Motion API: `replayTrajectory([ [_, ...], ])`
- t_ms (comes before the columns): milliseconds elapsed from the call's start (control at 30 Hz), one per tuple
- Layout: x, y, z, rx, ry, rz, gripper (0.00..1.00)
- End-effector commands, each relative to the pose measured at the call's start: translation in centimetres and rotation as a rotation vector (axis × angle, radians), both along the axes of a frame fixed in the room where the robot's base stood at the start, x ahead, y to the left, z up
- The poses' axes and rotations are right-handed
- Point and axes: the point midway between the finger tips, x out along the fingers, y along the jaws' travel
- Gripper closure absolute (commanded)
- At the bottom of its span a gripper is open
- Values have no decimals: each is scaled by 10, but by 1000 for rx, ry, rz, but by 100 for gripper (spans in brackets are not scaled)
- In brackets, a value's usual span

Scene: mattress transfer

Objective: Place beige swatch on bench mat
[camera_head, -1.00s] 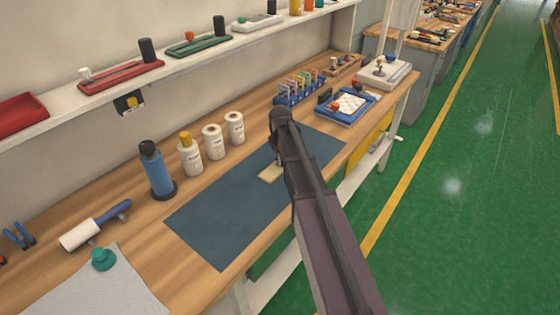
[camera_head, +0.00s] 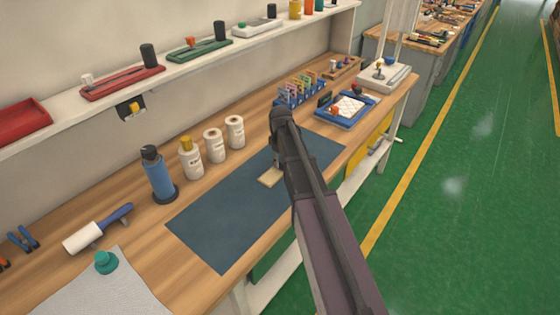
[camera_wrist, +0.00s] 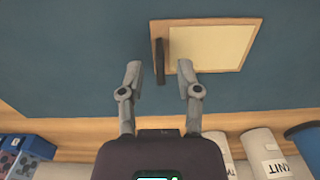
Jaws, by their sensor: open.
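The beige swatch (camera_wrist: 213,48) is a pale square panel with a tan border. It lies on the dark blue bench mat (camera_wrist: 60,60), and a dark upright tab stands at its left side in the wrist view. The swatch also shows in the head view (camera_head: 270,178) on the mat (camera_head: 225,222), partly hidden by my arm. My gripper (camera_wrist: 159,67) is open in the wrist view, one finger to each side of the tab and apart from it. In the head view my arm mostly hides the gripper.
A blue bottle (camera_head: 158,175), a yellow-capped bottle (camera_head: 190,158) and white rolls (camera_head: 214,145) stand behind the mat. A blue tray (camera_head: 346,107) and a rack (camera_head: 300,88) are at the far end. A roller (camera_head: 97,230) lies at left. The mat's near-left part is clear.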

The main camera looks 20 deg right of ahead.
Motion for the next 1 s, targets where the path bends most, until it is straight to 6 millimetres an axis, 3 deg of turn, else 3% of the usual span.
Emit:
replayTrajectory([
  [1000, 0, 0, 88, 0, 0, 1, 56],
])
